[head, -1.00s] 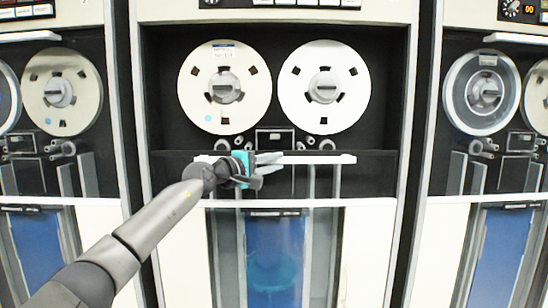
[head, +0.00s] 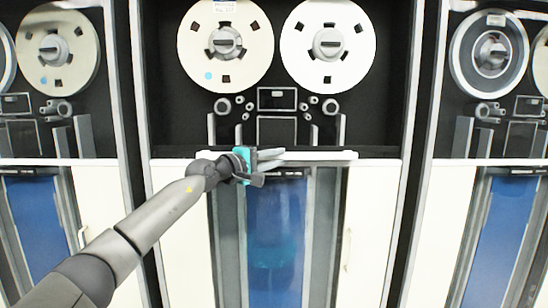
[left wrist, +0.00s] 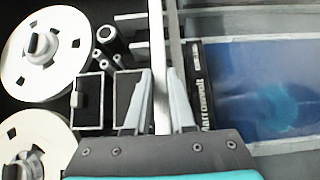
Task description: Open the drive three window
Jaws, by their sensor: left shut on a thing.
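The middle tape drive holds two white reels, left (head: 225,44) and right (head: 326,44). Its window has a long white handle bar (head: 335,155) along the edge, now down close to the white ledge of the lower cabinet. The black recess with the reels and tape heads stands uncovered above the bar. My left gripper (head: 272,155) is shut on the bar, left of its middle. In the left wrist view the two grey fingers (left wrist: 160,103) lie on either side of the white bar (left wrist: 158,50). My right gripper is not in view.
Similar drives stand left and right, with a left neighbour's reel (head: 58,50) and a right neighbour's reel (head: 487,48) showing. Below the bar is a blue panel (head: 275,230) between white cabinet doors. The space before the right door (head: 370,240) is clear.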

